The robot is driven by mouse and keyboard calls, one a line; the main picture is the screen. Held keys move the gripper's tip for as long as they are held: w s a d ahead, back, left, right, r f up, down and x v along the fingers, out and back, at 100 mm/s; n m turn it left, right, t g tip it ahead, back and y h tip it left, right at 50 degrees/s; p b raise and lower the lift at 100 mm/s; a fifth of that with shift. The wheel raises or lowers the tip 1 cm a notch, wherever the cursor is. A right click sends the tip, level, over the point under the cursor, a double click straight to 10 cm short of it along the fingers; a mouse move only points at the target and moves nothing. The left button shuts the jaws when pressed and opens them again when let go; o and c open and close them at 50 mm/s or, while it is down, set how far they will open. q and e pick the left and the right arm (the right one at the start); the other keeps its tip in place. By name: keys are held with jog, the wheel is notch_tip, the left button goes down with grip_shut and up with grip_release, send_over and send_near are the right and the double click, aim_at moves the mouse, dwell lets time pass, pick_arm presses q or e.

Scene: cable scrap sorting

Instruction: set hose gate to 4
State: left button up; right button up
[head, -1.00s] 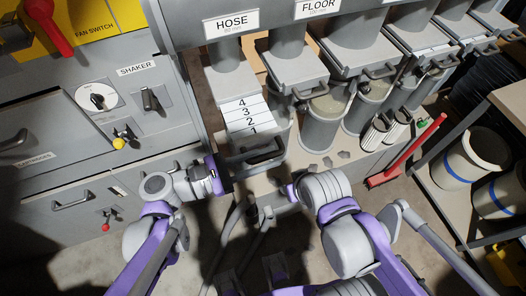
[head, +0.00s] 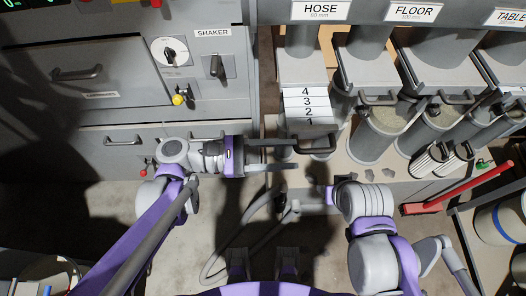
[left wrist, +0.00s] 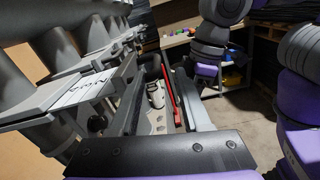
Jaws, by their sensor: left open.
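The hose gate (head: 307,92) is a light plate under the HOSE label (head: 321,10), with 4, 3, 2 and a partly hidden 1 showing from back to front. Its dark handle (head: 318,145) is at the front end. My left gripper (head: 292,153) is open, its two long fingers pointing right at the handle's left end; whether they touch it I cannot tell. In the left wrist view the fingers (left wrist: 160,100) are apart, with the numbered plate (left wrist: 86,92) to their left. My right gripper (head: 305,205) is in front of the gate, its jaws unclear.
The floor gate (head: 385,75) and further gates stand to the right, with clear bins (head: 380,135) below. A red-handled brush (head: 460,190) lies at the right. The shaker switch (head: 216,66) and a yellow knob (head: 178,99) are on the cabinet at left.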

pick_arm(q)
jog(key=shift+s+a, duration=0.1)
jog(key=shift+a, duration=2.2)
jog(key=shift+f, duration=0.1)
jog(key=s+a+f+m+t+y+p, duration=0.25)
jog(key=a+f+m+y, duration=0.35)
jog(key=f+y, duration=0.4)
jog(key=w+a+m+t+y+p, duration=0.1)
jog(key=a+m+t+y, duration=0.1)
jog(key=a+m+y, duration=0.6)
jog(key=a+m, duration=0.2)
jog(key=a, duration=0.1)
jog(key=shift+w+a+r+p, duration=0.2)
jog(key=shift+a+r+p, duration=0.1)
jog(key=shift+p, duration=0.1)
